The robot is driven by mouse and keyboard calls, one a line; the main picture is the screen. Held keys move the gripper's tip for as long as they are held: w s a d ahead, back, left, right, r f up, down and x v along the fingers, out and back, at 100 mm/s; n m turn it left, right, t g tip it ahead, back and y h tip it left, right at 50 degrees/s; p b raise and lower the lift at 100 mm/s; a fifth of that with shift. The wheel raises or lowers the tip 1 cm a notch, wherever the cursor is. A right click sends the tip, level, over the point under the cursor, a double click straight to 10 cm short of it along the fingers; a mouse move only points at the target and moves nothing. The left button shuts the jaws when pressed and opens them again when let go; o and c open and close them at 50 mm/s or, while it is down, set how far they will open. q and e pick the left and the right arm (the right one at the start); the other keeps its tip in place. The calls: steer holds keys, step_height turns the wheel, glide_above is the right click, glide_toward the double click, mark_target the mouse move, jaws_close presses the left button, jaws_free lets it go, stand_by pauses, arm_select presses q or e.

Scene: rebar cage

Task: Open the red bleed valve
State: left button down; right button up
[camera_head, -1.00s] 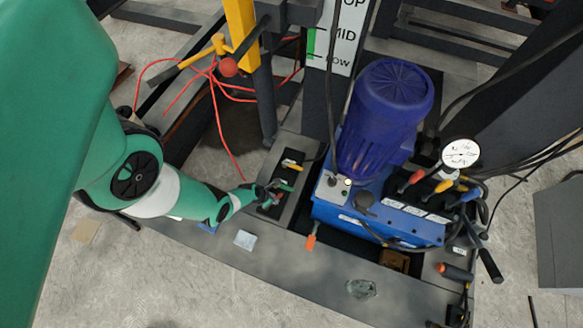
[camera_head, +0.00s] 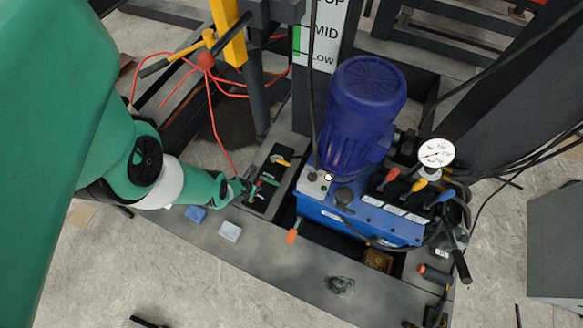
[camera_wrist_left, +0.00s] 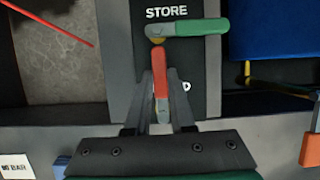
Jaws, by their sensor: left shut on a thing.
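In the head view the gripper (camera_head: 248,190) is at the near left edge of the black valve panel (camera_head: 262,203), and the red handle is small and partly hidden there. A green handle (camera_wrist_left: 188,28) lies crosswise just beyond the red one, below the word STORE; it also shows in the head view (camera_head: 269,181). A second label is mostly covered by the fingers. My right gripper is not in view.
A yellow-handled lever (camera_head: 281,161) sits behind the green one. The blue pump unit (camera_head: 360,215) with motor and gauge (camera_head: 437,153) stands to the right. An orange-handled lever (camera_head: 293,233) is close by. Red hose (camera_head: 213,115) hangs behind. A blue block (camera_head: 196,213) lies near the gripper.

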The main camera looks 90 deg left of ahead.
mark_target(251, 199)
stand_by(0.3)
arm_select(q)
steer(key=c, duration=0.8)
jaws_free()
steer(key=shift+o, duration=0.2)
steer(key=p+v, duration=1.1)
steer(key=shift+r, duration=0.35)
steer(key=shift+d, duration=0.1)
